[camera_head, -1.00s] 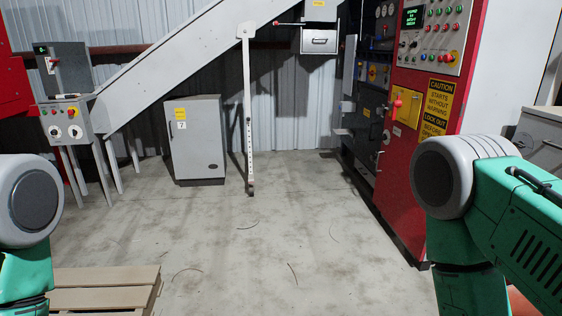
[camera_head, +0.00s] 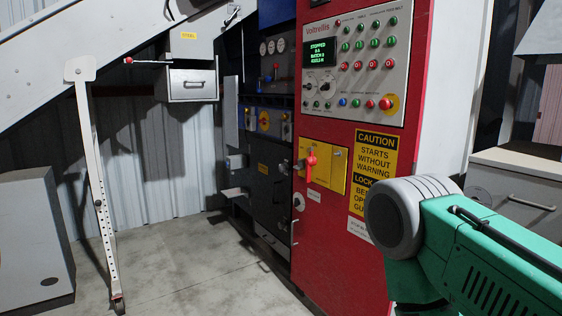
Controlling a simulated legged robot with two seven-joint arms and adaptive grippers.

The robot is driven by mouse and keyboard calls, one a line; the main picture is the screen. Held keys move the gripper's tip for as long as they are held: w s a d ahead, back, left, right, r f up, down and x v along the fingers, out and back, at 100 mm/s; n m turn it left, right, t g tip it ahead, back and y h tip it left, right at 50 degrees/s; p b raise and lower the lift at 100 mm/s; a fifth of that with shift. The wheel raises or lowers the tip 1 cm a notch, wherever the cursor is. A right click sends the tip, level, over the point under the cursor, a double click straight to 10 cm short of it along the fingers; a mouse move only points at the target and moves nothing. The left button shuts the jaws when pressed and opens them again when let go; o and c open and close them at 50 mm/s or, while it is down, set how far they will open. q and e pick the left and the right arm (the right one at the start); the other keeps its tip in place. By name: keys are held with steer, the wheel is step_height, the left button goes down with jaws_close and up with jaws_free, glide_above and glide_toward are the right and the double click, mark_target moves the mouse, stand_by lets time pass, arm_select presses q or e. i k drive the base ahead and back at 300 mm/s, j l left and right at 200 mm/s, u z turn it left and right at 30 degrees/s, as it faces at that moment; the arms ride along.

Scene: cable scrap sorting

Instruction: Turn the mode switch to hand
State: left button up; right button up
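A red cabinet (camera_head: 345,255) stands right of centre with a grey control panel (camera_head: 395,95) on its upper front. The panel has a small green-text display (camera_head: 320,57) that appears to read "STOPPED". Two small black selector knobs (camera_head: 313,87) sit below the display; their labels are too small to read, so I cannot tell which is the mode switch or where it points. Neither of my grippers is in view. Only a green and grey part of my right arm shows at the lower right.
A yellow plate with a red rotary handle (camera_head: 310,160) is below the panel. A red emergency button (camera_head: 386,103) is at the panel's lower right. A conveyor leg (camera_head: 97,190) and a grey cabinet (camera_head: 30,240) stand left. Bare floor (camera_head: 200,265) lies before the machine.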

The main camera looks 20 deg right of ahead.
mark_target(325, 86)
steer(key=i+z, duration=0.45)
steer(key=i+j+z, duration=0.2)
steer(key=i+z, duration=0.2)
steer(key=i, duration=0.25)
